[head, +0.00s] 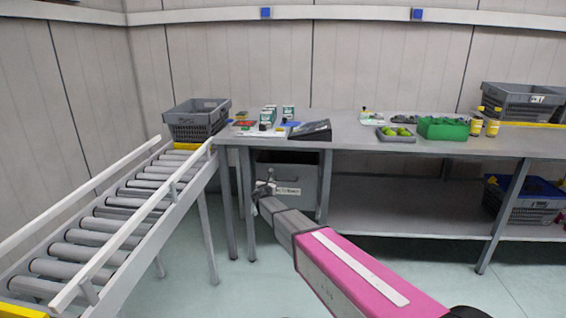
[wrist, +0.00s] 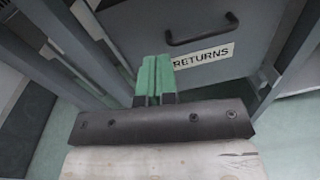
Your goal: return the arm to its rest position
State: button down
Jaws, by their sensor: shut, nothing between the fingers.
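My arm, pink and grey, reaches forward from the lower right of the head view. My gripper (head: 264,188) is at its end, in front of the grey returns drawer (head: 310,172) under the workbench. In the wrist view my gripper (wrist: 155,78) shows two green fingers side by side, shut with nothing between them. The drawer (wrist: 240,18) is ahead of the fingers, with a dark handle (wrist: 202,36) and a white label reading RETURNS (wrist: 203,57). I cannot tell the exact gap between fingertips and drawer front.
A roller conveyor (head: 120,215) runs along the left. Bench legs stand near my gripper. The floor at the lower centre is clear.

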jog(key=s+d+f+m+g+h, duration=0.25)
jog(key=s+d+m, duration=0.4)
jog(key=d, duration=0.35)
jog(key=s+d+f+m+g+h, duration=0.15)
jog(key=s+d+m+g, duration=0.25)
jog(key=s+d+m, duration=0.45)
jog(key=s+d+f+m+g+h, duration=0.1)
jog(key=s+d+f+m+g, duration=0.3)
jog(key=d, duration=0.7)
jog(key=s+d+f+m+g+y, duration=0.1)
jog(key=s+d+m+g+y, duration=0.1)
jog(key=s+m, duration=0.5)
jog(key=s+d+f+m+g+y, duration=0.1)
jog(key=s+d+m+g+y, duration=0.2)
jog(key=s+m, duration=0.4)
jog(key=s+g+y, duration=0.1)
jog(key=s+g, duration=0.1)
jog(key=s, duration=0.7)
jog(key=shift+d+m+y, duration=0.15)
jog(key=shift+m+y, duration=0.15)
jog(key=shift+y, duration=0.1)
jog(key=shift+s+f, duration=0.1)
